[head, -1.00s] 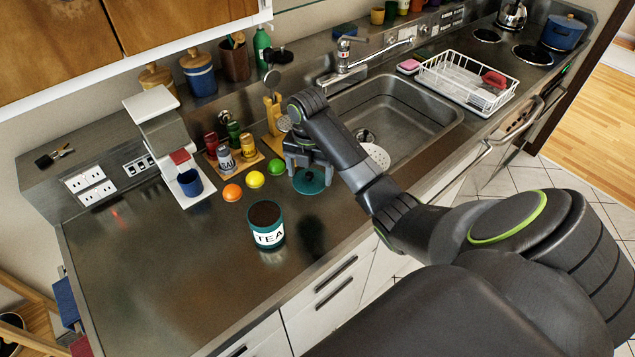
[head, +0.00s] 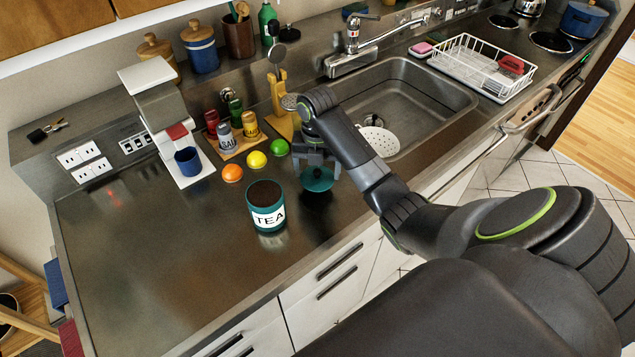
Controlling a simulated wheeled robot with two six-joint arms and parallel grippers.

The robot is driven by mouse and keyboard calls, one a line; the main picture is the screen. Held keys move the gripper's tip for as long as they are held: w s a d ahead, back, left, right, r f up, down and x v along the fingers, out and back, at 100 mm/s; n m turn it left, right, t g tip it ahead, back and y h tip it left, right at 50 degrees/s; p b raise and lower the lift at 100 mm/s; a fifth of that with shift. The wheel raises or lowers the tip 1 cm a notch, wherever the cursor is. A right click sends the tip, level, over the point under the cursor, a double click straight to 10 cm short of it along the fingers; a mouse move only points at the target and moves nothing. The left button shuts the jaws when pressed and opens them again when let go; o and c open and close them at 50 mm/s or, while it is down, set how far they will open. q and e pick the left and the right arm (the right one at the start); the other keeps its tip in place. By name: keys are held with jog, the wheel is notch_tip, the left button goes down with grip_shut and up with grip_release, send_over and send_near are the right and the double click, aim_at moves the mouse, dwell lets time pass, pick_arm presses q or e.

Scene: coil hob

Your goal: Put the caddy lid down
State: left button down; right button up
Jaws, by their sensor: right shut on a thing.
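The tea caddy (head: 266,207) is a teal tin with a white TEA label. It stands upright on the steel counter with its top open and dark contents showing. The caddy lid (head: 317,180) is a round teal disc to the right of the caddy. My right gripper (head: 318,164) is shut on the lid from above, and the fingers partly cover it. A dark shadow lies on the counter just below the lid; I cannot tell for sure whether the lid touches the counter. My left gripper is not in view.
An orange (head: 232,173), a lemon (head: 257,160) and a lime (head: 280,147) lie behind the caddy. The coffee machine (head: 160,110) and spice tray (head: 236,144) stand farther back. The sink (head: 400,100) is to the right. The counter (head: 150,260) left of the caddy is clear.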

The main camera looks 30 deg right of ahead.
aim_at(318, 179)
notch_tip(318, 179, down, 3)
jog(key=shift+s+r+p, duration=0.1)
jog(key=shift+r+p, duration=0.05)
jog(key=shift+p, duration=0.2)
jog(key=shift+f, duration=0.4)
jog(key=shift+f, duration=0.1)
jog(key=o, duration=1)
notch_tip(318, 179, up, 3)
jog(key=shift+f+b, duration=0.1)
jog(key=shift+b, duration=0.3)
notch_tip(318, 179, up, 8)
jog(key=p, duration=0.6)
jog(key=shift+f+p, duration=0.1)
jog(key=shift+p, duration=0.2)
jog(key=shift+r+p, duration=0.85)
